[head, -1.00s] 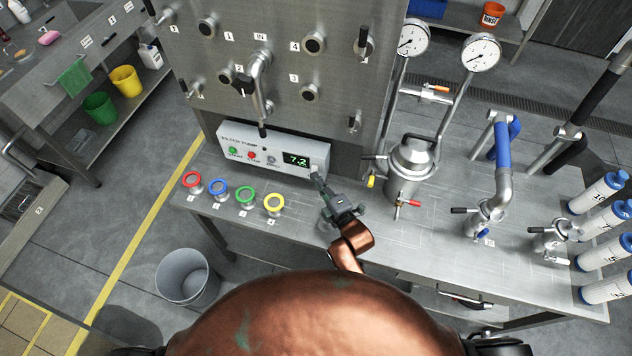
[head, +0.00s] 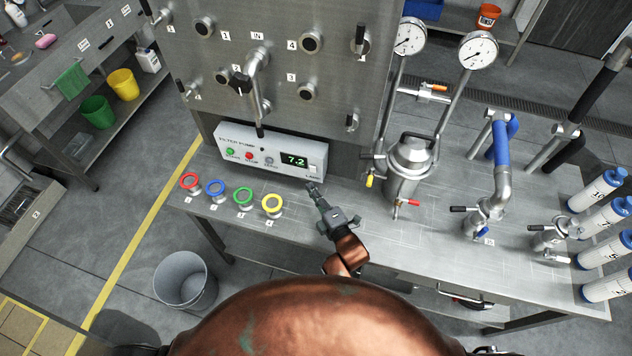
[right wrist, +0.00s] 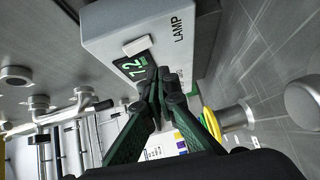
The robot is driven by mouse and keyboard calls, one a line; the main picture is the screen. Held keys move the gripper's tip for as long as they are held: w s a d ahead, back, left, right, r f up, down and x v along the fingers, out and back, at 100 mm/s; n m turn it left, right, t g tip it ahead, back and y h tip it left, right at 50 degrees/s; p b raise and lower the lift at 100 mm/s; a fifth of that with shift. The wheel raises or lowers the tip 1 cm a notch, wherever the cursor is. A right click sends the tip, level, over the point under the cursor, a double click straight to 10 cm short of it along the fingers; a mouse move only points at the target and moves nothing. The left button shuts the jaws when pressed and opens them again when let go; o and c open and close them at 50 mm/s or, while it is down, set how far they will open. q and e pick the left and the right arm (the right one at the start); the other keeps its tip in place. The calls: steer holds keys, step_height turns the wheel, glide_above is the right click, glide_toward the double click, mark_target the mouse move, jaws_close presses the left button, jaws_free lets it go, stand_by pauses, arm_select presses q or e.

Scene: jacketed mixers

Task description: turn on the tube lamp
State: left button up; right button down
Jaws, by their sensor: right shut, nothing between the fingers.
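The grey-white filter pump box (head: 262,141) stands on the steel bench, with a green 7.2 display. At its right end is a small white rocker switch (head: 313,169) above the word LAMP. The switch (right wrist: 137,46) and the LAMP lettering also show in the right wrist view. Whether the switch is tipped on or off is too small to tell. My right gripper (head: 311,187) is shut and empty, its tips just in front of the box's right end and apart from the switch. The closed fingers (right wrist: 161,76) also show in the right wrist view. No tube lamp is clearly visible. My left gripper is out of view.
Red, blue, green and yellow rings (head: 272,204) stand left of my right gripper. A steel vessel (head: 409,165) with valves and gauges stands to the right. The steel panel (head: 280,75) with knobs rises behind the box. The bench front between is clear.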

steer(key=v, duration=0.3)
steer(key=f+v, duration=0.1)
steer(key=v, duration=0.5)
steer(key=shift+s+d+f+b, duration=0.15)
steer(key=shift+s+f+b, duration=0.05)
steer(key=shift+f+b, duration=0.1)
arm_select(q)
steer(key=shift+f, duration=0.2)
arm_select(e)
steer(key=shift+s+d, duration=0.15)
